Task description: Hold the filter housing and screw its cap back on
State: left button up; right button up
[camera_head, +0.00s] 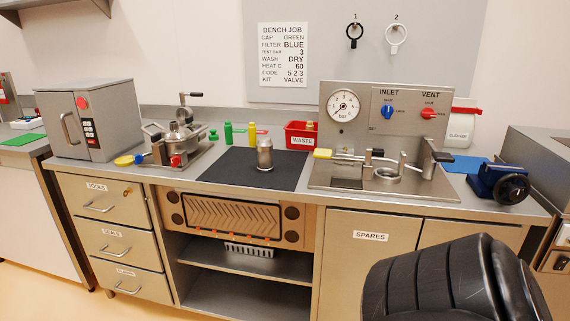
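A small upright metal cylinder (265,157), which looks like the filter housing, stands on the black mat (232,168) in the middle of the bench. It has a narrower upper part, and I cannot tell whether that is a cap. No separate cap is clearly visible.
A metal clamp-lidded vessel (178,140) stands left of the mat. A gauge panel (366,122) with a metal tray is right. A blue vise (497,184) sits far right. The mat's front is clear.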

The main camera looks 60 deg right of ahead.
aim_at(265, 159)
jog(key=z, duration=1)
